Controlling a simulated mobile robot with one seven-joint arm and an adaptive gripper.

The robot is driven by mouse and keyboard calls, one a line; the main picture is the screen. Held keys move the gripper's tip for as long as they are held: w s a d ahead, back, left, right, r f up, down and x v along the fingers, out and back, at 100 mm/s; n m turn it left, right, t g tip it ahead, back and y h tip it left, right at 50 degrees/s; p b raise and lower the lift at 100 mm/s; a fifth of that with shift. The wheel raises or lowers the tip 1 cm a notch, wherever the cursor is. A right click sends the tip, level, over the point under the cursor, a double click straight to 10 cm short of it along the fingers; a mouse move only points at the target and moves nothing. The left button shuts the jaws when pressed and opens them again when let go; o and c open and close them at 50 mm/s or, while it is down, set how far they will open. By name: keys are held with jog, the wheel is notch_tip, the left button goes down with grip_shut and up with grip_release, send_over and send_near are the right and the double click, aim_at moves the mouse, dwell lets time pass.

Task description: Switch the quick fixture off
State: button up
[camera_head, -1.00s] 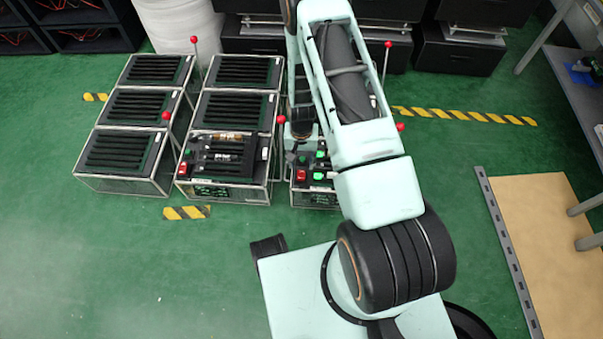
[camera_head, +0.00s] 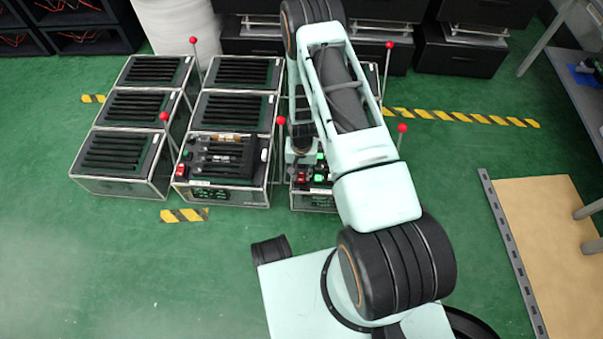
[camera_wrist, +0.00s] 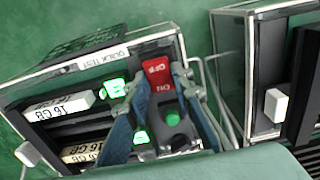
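The quick fixture is a clear-walled box with a "QUICK TEST" label (camera_wrist: 103,60) along its edge in the wrist view; in the head view the fixture (camera_head: 316,202) is partly covered by my arm. Its red rocker switch (camera_wrist: 157,72), marked OFF and ON, sits near the box's edge. I cannot tell which side of the rocker is pressed. Two green lights glow beside it, one of them near the label (camera_wrist: 115,88). My gripper (camera_wrist: 154,76) is open, with one fingertip on each side of the switch and nothing held. Contact with the switch cannot be told.
A round green button (camera_wrist: 172,118) lies between my fingers, nearer the wrist. Another clear box (camera_wrist: 265,60) stands close at the right. In the head view, neighbouring fixtures (camera_head: 226,200) with red-knobbed levers (camera_head: 281,121) stand left of my arm.

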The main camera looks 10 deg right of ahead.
grip_shut()
jog(key=shift+s, duration=0.1)
jog(key=shift+t, duration=0.3)
jog(key=shift+s+a+t+p, duration=0.1)
jog(key=shift+t+p, duration=0.25)
jog(key=shift+t, duration=0.05)
jog(key=o, duration=0.7)
grip_release()
jog(key=shift+c, duration=0.2)
